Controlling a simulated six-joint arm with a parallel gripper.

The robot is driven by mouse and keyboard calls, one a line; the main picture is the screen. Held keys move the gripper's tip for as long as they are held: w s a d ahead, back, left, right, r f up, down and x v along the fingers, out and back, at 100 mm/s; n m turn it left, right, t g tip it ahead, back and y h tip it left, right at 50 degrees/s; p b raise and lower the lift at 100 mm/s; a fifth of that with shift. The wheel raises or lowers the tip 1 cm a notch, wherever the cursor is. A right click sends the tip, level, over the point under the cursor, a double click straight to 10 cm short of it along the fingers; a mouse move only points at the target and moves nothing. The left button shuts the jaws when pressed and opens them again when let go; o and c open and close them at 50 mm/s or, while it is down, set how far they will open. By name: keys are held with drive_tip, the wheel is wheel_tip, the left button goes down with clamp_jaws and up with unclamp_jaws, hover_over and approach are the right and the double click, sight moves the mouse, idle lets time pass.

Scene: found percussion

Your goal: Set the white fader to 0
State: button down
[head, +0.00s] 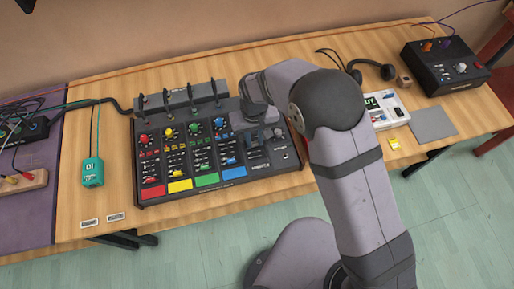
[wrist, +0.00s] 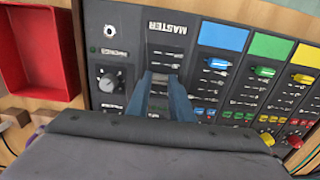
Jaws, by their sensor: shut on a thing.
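The mixer (head: 150,178) is a black panel with red, yellow, green and blue channel strips and a strip marked MASTER (wrist: 166,28). My gripper (wrist: 165,80) is over the MASTER strip, its two blue-grey fingers close together on the fader there. The white fader itself is mostly hidden between the fingers, so I cannot read its exact position on the scale. In the head view my gripper (head: 258,135) is at the right part of the mixer, and the arm covers some of the panel.
The blue fader (wrist: 217,64) and green fader (wrist: 263,72) are on strips beside the fingers. A red tray (wrist: 38,50) stands beside the mixer. A teal DI box (head: 92,172) lies on the table left of it.

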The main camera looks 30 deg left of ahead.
drive_tip(key=shift+w+a, duration=0.45)
drive_tip(key=shift+a, duration=0.05)
drive_tip(key=c, duration=1.6)
unclamp_jaws()
drive_tip(key=shift+o, duration=0.2)
drive_tip(key=shift+r, duration=0.15)
wheel_tip(320, 180, up, 7)
drive_tip(key=b, duration=0.2)
drive_tip(key=shift+b, duration=0.35)
